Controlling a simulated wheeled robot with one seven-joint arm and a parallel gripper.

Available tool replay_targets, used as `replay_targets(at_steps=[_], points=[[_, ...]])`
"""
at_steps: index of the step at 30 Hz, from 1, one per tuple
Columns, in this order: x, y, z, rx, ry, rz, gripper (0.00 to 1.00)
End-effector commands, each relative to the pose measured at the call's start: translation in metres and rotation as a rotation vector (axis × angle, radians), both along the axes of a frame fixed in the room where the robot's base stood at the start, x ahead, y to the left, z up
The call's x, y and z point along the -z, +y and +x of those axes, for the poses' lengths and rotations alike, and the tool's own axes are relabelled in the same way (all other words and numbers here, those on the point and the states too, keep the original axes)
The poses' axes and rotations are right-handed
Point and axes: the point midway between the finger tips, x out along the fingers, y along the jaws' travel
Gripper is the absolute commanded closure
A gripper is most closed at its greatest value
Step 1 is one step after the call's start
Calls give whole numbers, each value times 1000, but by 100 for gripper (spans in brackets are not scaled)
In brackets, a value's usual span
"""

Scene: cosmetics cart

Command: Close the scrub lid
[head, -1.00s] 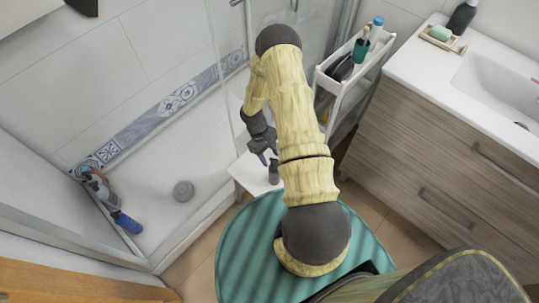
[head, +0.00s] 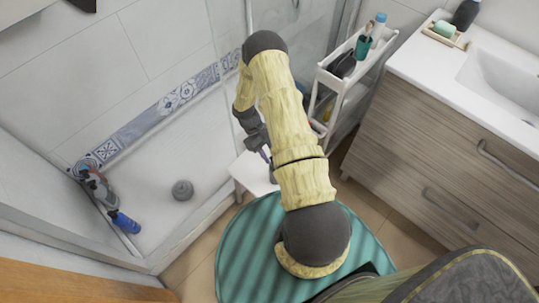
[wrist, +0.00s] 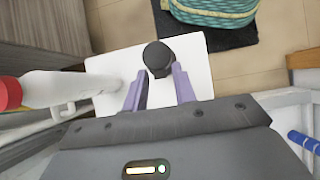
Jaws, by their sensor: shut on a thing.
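My gripper (wrist: 159,90) has purple fingers and points down over a white top. Its fingertips are closed against a small dark round-topped piece (wrist: 157,58), which looks like the scrub lid. The piece sits over the white top (wrist: 195,48); I cannot tell whether it rests on a jar or is held apart from one. In the head view my gripper (head: 265,155) is just above the white top (head: 248,176), and my arm hides most of it. No separate scrub jar can be made out.
A white bottle with a red cap (wrist: 45,90) is at the left in the wrist view. A white shelf cart (head: 340,85) with bottles stands behind, next to the wooden vanity (head: 430,150). A glass shower panel (head: 225,60) is close to my arm at the left.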

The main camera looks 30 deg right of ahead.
Motion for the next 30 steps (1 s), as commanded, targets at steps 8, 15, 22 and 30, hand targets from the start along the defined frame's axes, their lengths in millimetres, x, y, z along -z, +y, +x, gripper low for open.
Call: replay_targets(at_steps=[8, 15, 22, 30], points=[[1, 1, 0, 0, -1, 3, 71], [0, 1, 0, 1, -1, 2, 53], [-4, 1, 3, 1, -2, 1, 53], [-35, 8, 22, 0, -6, 0, 53]])
